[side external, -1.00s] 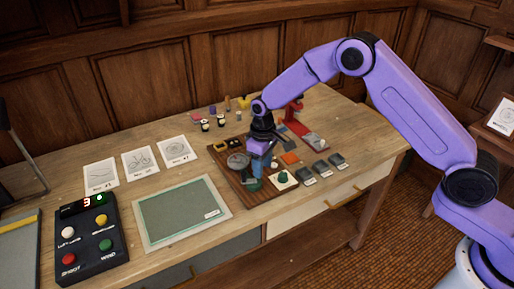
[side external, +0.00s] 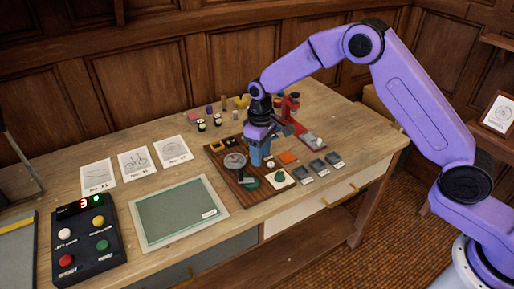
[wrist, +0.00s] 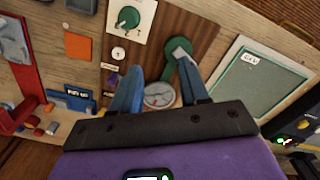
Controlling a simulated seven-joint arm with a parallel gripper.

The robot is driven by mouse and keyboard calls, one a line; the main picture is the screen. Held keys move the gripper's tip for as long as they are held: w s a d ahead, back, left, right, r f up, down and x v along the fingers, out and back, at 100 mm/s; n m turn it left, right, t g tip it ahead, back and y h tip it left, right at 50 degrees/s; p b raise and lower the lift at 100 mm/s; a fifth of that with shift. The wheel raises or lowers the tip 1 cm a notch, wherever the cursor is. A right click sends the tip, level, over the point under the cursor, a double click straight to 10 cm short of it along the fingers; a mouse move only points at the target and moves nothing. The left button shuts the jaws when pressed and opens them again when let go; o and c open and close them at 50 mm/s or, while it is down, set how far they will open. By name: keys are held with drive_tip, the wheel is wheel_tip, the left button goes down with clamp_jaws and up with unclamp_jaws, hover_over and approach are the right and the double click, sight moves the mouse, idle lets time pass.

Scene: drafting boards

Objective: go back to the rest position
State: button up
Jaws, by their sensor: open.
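My gripper (side external: 259,152) hangs above the brown wooden board (side external: 220,167) on the table, fingers pointing down. In the wrist view its two blue fingers (wrist: 160,92) stand apart with nothing held between them. Beyond the fingertips lie a round dial (wrist: 159,95) and a green lever (wrist: 177,55) on the board. The dial also shows in the side view (side external: 235,161), left of the gripper. A white plate with a green knob (side external: 280,177) lies to the right of the fingers.
A green drafting mat (side external: 178,212) lies left of the board. A black button box (side external: 87,240) is at the far left. Paper drawings (side external: 135,160) lie behind the mat. Small grey blocks (side external: 318,166) lie to the right.

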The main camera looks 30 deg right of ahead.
drive_tip(key=s+d+r+n, duration=0.1)
drive_tip(key=s+r+n, duration=0.1)
drive_tip(key=s+r, duration=0.55)
drive_tip(key=s+d+r+n, duration=0.1)
drive_tip(key=s+r, duration=0.3)
drive_tip(key=s, duration=0.7)
drive_tip(key=s+d+n, duration=0.1)
drive_tip(key=s+d, duration=0.5)
drive_tip(key=s, duration=0.4)
drive_tip(key=s+d+r+n, duration=0.1)
drive_tip(key=s+d+n, duration=0.1)
drive_tip(key=s+d, duration=0.4)
drive_tip(key=s, duration=0.4)
drive_tip(key=shift+r+n, duration=0.3)
drive_tip(key=shift+a, duration=0.1)
